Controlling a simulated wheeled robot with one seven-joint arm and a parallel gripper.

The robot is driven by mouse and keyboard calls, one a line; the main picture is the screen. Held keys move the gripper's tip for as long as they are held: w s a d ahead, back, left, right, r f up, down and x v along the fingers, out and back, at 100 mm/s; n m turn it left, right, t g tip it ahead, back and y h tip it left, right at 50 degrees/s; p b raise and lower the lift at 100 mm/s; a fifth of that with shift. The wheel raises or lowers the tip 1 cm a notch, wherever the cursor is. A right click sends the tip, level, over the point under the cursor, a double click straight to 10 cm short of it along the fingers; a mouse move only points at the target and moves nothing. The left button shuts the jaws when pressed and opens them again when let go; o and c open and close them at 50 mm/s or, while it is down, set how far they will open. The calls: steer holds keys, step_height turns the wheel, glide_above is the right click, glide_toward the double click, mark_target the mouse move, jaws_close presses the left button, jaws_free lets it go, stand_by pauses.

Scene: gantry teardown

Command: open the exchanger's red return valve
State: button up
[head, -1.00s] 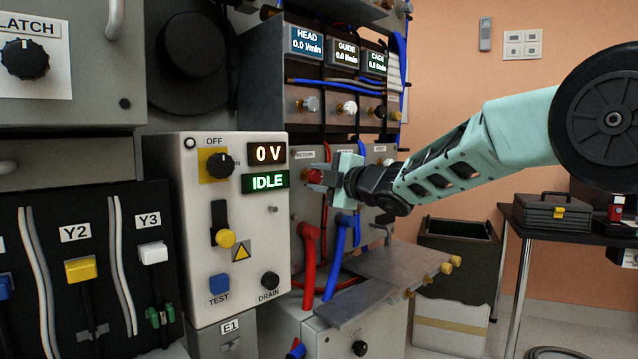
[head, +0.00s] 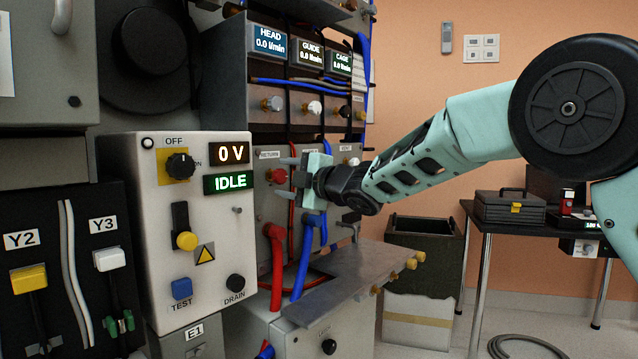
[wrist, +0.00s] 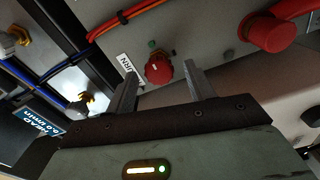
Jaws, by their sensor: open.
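The red return valve (head: 277,176) is a round knob on the grey exchanger panel, under the RETURN label (head: 268,155). In the wrist view the red knob (wrist: 158,70) shows between and beyond my two fingers, beside a small green spot on the panel. My gripper (head: 287,173) is open in front of the knob, with its fingers pointing at the panel. In the wrist view my gripper (wrist: 160,80) has one finger on each side of the knob. I cannot tell whether either finger touches it.
A thick red hose (head: 277,265) and a blue hose (head: 305,260) run below the valve. A grey metal shelf (head: 350,282) juts out under my arm. The white control box (head: 190,230) reading 0 V and IDLE stands close on the left.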

steer(key=v, duration=1.6)
steer(key=shift+s, duration=0.15)
steer(key=s+f+m+g+h, duration=0.4)
steer(key=s+f+m+h, duration=0.4)
steer(key=s+f+m, duration=0.55)
steer(key=s+d+f+m+g+h, duration=0.2)
steer(key=s+d+f+g, duration=0.3)
steer(key=s, duration=0.7)
steer(key=s+d+f+m+g+h, duration=0.1)
steer(key=s+f+m+g+h, duration=0.15)
steer(key=s+f, duration=0.7)
step_height(320, 180, up, 26)
steer(key=s+p, duration=0.2)
steer(key=p, duration=2.1)
steer(key=shift+n+g, duration=0.3)
steer(key=shift+g, duration=0.05)
